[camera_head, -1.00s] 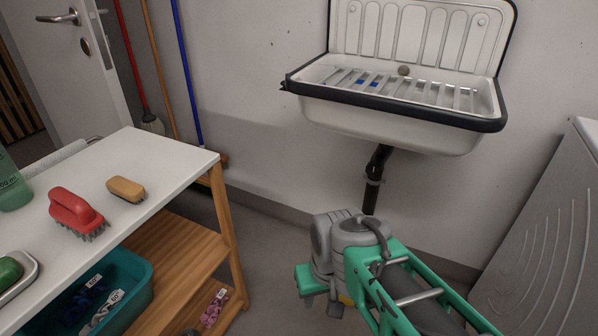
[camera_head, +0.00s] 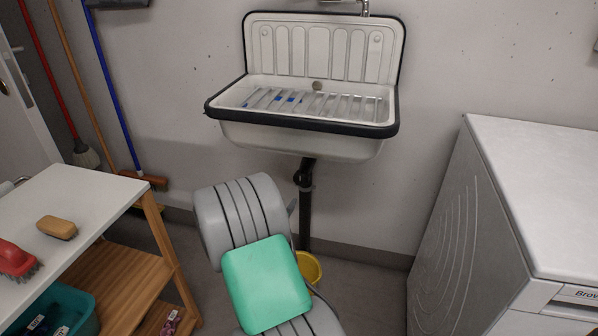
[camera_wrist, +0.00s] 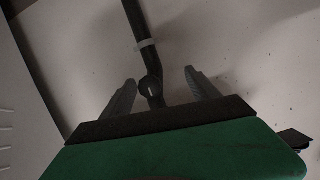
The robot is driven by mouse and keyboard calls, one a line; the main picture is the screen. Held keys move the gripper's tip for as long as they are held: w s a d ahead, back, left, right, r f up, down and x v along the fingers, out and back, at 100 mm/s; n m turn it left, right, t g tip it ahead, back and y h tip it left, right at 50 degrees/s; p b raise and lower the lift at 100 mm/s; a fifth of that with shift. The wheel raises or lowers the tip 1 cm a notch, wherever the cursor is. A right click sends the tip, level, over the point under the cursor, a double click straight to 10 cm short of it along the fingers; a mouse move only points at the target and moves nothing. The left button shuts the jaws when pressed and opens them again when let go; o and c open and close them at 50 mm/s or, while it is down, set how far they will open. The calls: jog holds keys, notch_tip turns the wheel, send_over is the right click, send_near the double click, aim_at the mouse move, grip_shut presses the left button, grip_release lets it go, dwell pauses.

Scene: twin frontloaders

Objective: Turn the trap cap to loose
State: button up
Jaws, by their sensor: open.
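The black drain pipe (camera_head: 305,205) hangs below the white wall sink (camera_head: 318,135). In the wrist view the pipe (camera_wrist: 135,22) comes down with a light collar (camera_wrist: 146,43) around it. A round dark cap (camera_wrist: 151,87) with a small pale mark sits on the trap, roughly between my fingers in the picture. My gripper (camera_wrist: 158,85) is open, with one grey finger on each side of the cap and no contact visible.
A yellow bucket (camera_head: 308,267) stands on the floor under the pipe. A white front-loading machine (camera_head: 470,220) stands at the right. A white-topped wooden shelf (camera_head: 75,215) with brushes stands at the left. Brooms lean on the wall behind it.

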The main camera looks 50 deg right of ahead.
aim_at(300, 181)
jog(key=d+h, duration=0.1)
jog(key=d, duration=0.3)
jog(key=d+t+h, duration=0.1)
jog(key=d, duration=0.3)
jog(key=w+d+t+h, duration=0.1)
jog(key=d, duration=0.3)
jog(key=shift+d+r, duration=0.25)
jog(key=shift+r, duration=0.1)
jog(key=c, duration=1.4)
